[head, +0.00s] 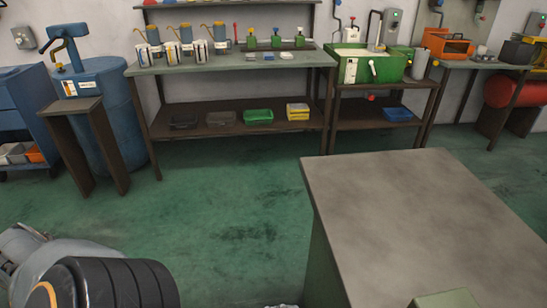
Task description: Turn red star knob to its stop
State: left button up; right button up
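A small red knob-like part (370,97) shows below the green machine (372,64) on the back bench. It is too small to tell whether it is the star knob or how it is turned. Neither of my grippers is in view. Only part of my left arm shows at the bottom left, far from the bench.
A large grey-topped block (415,205) fills the right foreground. Green floor (225,220) is open between it and the blue drum (105,110). A workbench (230,65) holds cans and small bottles. An orange machine (446,43) stands at the back right.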

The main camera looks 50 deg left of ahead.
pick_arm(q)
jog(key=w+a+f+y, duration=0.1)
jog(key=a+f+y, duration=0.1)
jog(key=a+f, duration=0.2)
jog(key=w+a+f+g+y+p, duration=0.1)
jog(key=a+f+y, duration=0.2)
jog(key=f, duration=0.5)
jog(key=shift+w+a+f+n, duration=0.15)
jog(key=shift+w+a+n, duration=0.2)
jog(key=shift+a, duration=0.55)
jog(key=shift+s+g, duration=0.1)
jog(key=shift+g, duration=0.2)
